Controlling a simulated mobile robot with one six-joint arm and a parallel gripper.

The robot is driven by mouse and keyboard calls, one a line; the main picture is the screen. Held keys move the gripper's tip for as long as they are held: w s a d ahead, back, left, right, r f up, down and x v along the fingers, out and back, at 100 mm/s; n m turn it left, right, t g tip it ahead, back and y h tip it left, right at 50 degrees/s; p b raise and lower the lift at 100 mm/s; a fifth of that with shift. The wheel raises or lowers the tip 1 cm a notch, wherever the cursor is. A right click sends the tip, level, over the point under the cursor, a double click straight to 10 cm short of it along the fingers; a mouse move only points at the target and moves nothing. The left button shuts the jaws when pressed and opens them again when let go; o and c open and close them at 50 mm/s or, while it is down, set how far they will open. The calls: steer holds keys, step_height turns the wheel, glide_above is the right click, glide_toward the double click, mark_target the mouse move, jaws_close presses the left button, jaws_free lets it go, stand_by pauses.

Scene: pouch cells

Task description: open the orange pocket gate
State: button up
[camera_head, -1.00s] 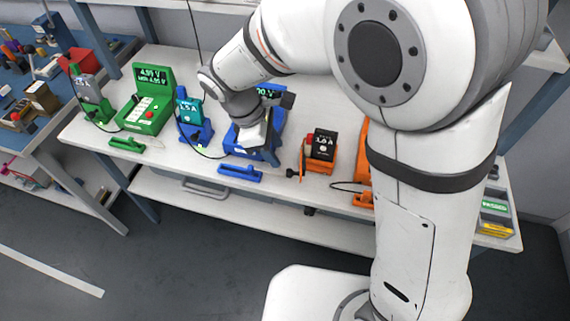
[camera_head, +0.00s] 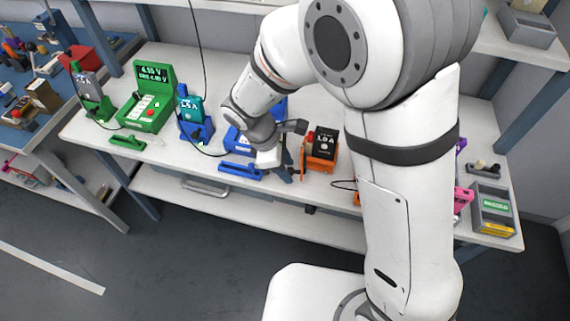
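The orange pocket (camera_head: 320,163) stands on the bench right of the middle and holds a black block (camera_head: 325,141) with white lettering. A thin orange upright part (camera_head: 303,156) shows at its left side; I cannot tell whether it is the gate or how far it is open. My gripper (camera_head: 284,170) is just left of the orange pocket, low over the front of the bench and pointing down. Its fingers are small and partly hidden by the wrist, so their opening and any contact are unclear.
A blue pocket (camera_head: 194,127) and a green device (camera_head: 147,108) stand to the left. A blue bar (camera_head: 241,171) lies at the front edge, close to my gripper. My arm hides much of the bench's right half. A grey bin (camera_head: 492,210) stands at the far right.

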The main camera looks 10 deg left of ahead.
jaws_close()
stand_by(0.3)
steer(key=shift+w+a+m+g+p, duration=0.25)
steer(key=shift+a+m, duration=0.1)
steer(key=shift+m, duration=0.15)
steer(key=shift+w+a+m+g+p, duration=0.1)
steer(key=shift+a+m+g+p, duration=0.1)
steer(key=shift+a+m, duration=0.25)
steer(key=shift+d, duration=0.1)
steer(key=shift+o, duration=0.6)
jaws_free()
